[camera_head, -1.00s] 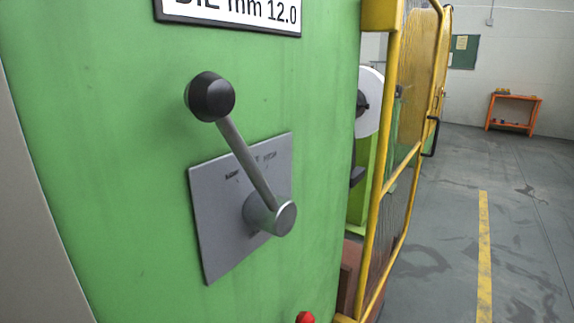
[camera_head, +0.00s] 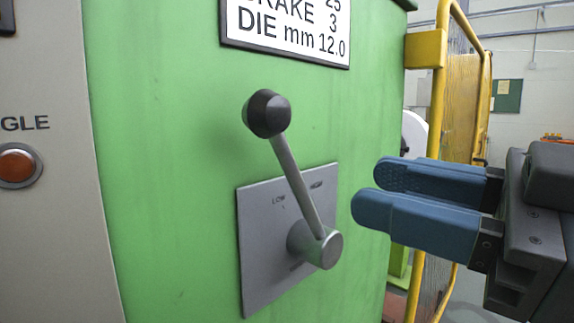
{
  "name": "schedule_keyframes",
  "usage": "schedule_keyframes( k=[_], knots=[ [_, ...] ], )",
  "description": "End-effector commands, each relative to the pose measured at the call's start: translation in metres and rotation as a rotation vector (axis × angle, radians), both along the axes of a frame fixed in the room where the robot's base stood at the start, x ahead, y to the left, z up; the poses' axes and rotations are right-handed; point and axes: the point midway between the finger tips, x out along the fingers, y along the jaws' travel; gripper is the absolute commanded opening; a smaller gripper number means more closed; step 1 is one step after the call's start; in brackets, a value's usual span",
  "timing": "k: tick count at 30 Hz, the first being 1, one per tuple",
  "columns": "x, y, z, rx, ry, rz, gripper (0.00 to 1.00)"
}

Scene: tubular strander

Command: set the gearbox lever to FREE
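The gearbox lever has a black ball knob (camera_head: 267,113) on a grey rod (camera_head: 297,188) that rises from a round hub (camera_head: 322,246). The rod leans up and to the left. The hub sits on a grey plate (camera_head: 262,230) on the green machine. LOW and HIGH are readable on the plate's upper part; the rod passes between them. Lower lettering is mostly hidden by the hub, and I cannot read FREE. My gripper (camera_head: 372,192) is to the right of the lever, apart from it, with blue fingers pointing left. Its fingers are apart and nothing is between them.
A white sign (camera_head: 288,28) with BRAKE and DIE lettering is above the lever. A grey panel with an orange button (camera_head: 17,165) stands at the left. A yellow guard frame (camera_head: 440,90) stands behind my gripper at the right.

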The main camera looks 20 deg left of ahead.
Motion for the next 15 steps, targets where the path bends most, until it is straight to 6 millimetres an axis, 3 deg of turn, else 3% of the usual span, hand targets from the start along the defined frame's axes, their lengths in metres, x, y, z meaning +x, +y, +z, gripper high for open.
schedule_keyframes(
  k=[6, 11, 15],
  knots=[
    [-0.019, 0.008, 0.025, -0.077, -0.124, 0.101, 0.34],
    [-0.022, 0.017, 0.028, -0.090, -0.141, 0.119, 0.34],
    [-0.020, 0.037, 0.029, -0.089, -0.139, 0.119, 0.34]
  ],
)
